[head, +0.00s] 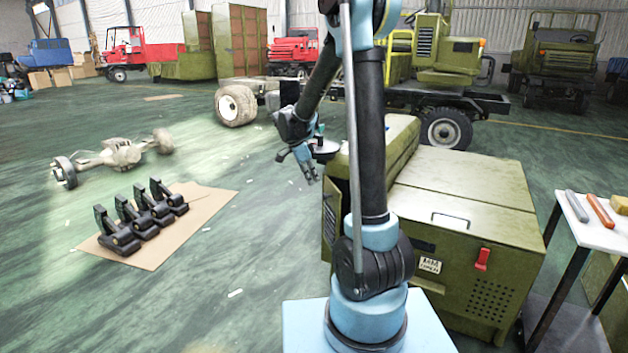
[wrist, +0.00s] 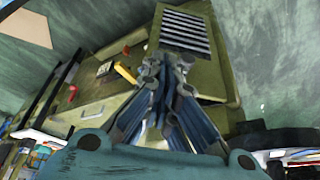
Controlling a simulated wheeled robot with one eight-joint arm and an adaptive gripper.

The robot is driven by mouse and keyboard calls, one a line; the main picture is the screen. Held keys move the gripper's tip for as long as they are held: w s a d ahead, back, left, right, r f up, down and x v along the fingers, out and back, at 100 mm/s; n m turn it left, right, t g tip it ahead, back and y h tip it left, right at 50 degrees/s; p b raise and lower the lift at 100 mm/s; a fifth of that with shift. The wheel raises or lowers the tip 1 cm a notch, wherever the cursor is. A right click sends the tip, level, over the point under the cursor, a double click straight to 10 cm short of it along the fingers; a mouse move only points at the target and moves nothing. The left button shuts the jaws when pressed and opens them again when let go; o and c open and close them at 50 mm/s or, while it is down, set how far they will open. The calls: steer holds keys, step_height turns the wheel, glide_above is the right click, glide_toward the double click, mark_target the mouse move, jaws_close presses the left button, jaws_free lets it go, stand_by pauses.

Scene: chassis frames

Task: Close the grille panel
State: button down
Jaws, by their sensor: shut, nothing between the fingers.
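The grille panel (wrist: 186,34) is olive with pale and dark slats and shows at the top of the wrist view. It appears to stand out at an angle from the olive cabinet (wrist: 108,88); how wide the gap is, I cannot tell. In the head view the cabinet (head: 470,180) is right of my arm, and its left side is seen nearly edge-on, partly behind my arm. My gripper (head: 313,178) is shut and empty, left of the cabinet and pointing down. In the wrist view my gripper (wrist: 167,70) overlaps the panel's lower edge; contact is unclear.
A small table (head: 592,232) with tools stands right of the cabinet. Black parts lie on cardboard (head: 190,228) on the floor at left, with an axle (head: 120,153) behind. Trucks stand at the back. The green floor left of the cabinet is mostly clear.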

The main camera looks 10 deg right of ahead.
steer(key=w+d+f, duration=0.1)
steer(key=d+f, duration=0.5)
steer(key=f, duration=0.1)
steer(key=shift+d, duration=0.35)
steer(key=shift+w, duration=0.1)
